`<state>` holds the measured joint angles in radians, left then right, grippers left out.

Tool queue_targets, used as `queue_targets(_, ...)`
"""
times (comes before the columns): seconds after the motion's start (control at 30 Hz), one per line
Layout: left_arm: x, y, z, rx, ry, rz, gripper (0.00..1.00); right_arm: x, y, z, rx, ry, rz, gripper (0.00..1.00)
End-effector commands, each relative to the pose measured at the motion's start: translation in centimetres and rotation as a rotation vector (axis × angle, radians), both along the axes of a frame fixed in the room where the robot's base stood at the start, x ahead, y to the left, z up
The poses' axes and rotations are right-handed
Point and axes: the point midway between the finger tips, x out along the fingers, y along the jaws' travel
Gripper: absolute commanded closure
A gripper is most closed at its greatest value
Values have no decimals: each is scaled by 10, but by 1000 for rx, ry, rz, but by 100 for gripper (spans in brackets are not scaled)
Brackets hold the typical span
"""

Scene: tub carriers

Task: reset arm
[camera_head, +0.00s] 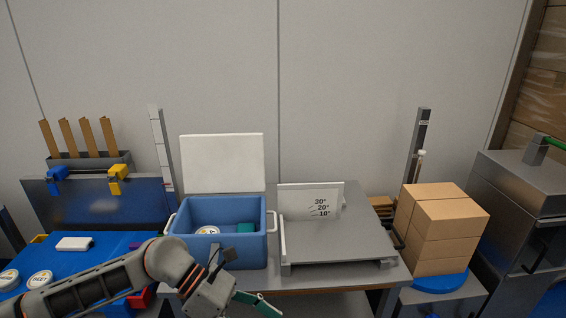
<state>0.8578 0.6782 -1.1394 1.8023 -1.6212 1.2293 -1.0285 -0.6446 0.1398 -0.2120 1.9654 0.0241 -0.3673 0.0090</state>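My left arm comes in from the lower left, and my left gripper (257,301) is low in the picture, in front of the blue tub (245,254). A teal and dark finger part shows at its end, pointing down and right. Whether the fingers are apart is unclear, and I see nothing clearly held. The blue tub has white side handles and stands with its white lid (222,163) upright behind it. A round white-labelled item (207,231) and a teal block (245,228) lie inside. My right gripper is out of view.
A grey platform (345,240) with an angle-marked plate (312,202) stands right of the tub. Stacked cardboard boxes (440,228) rest on a blue round base (441,281) farther right. A blue surface (105,262) at left holds a white block (73,244) and round labelled discs.

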Motion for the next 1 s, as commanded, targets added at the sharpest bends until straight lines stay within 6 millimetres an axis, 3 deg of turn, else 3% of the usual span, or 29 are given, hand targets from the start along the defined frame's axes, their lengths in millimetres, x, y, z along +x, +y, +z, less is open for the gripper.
queue_targets(0.03,-12,-22,7,-92,81,44,23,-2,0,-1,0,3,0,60)
queue_targets(0.1,-19,-47,24,-217,197,121,23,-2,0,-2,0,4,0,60)
queue_targets(0.23,-19,-75,55,-434,438,285,23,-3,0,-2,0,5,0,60)
queue_targets(0.37,-2,-81,76,-631,704,474,23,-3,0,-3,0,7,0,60)
queue_targets(0.53,34,-56,74,-857,1081,751,23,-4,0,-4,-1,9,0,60)
queue_targets(0.67,58,-18,41,-1004,1382,984,23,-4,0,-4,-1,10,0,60)
queue_targets(0.8,65,34,-22,-1144,1711,1252,23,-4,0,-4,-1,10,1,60)
queue_targets(0.87,59,58,-56,-1198,1849,1373,23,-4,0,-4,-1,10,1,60)
queue_targets(1.0,26,108,-132,-1299,2133,1633,23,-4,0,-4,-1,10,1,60)
